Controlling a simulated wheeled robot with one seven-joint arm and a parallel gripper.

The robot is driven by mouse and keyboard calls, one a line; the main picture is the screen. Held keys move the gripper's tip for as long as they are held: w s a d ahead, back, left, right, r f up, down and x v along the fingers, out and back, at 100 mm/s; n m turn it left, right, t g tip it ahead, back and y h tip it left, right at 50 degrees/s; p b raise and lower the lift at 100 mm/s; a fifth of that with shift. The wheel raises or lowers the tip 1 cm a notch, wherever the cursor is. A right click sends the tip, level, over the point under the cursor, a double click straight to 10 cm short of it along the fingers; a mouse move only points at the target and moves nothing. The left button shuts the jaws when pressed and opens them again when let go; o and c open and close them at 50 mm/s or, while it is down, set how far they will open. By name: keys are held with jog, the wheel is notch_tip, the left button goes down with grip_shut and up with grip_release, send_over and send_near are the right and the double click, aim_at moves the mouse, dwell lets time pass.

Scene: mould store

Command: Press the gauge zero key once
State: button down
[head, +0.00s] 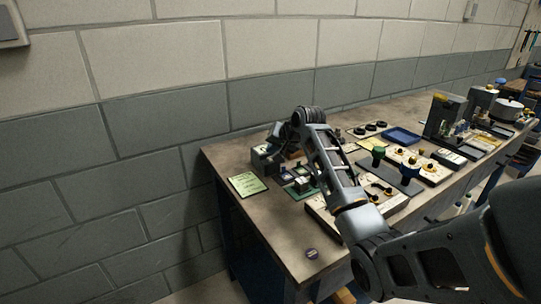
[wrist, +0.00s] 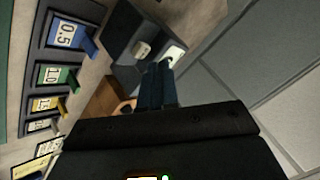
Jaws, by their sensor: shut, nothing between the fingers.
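A dark grey device, which looks like the gauge (wrist: 122,42), stands at the top middle of the wrist view. A small cream raised block (wrist: 142,49) shows on it, and a pale plate (wrist: 177,52) with a dark spot lies at its right. I cannot tell for certain which part is the zero key. My gripper (wrist: 158,68) is shut and empty, its fingertips pointing at the device, just below the cream block and beside the pale plate. Contact cannot be made out.
Labelled blocks (wrist: 62,35), blue, green and yellow, stand in a row at the left of the wrist view. A brown wooden piece (wrist: 108,97) is beside the fingers. In the head view a green card (head: 246,184) lies on the bench (head: 290,238); the wall is close behind.

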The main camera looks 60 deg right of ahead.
dwell(0.3)
notch_tip(320, 180, up, 3)
jog(key=shift+f+p, duration=0.15)
jog(key=shift+p, duration=1.1)
notch_tip(320, 180, up, 2)
jog(key=shift+r, duration=0.15)
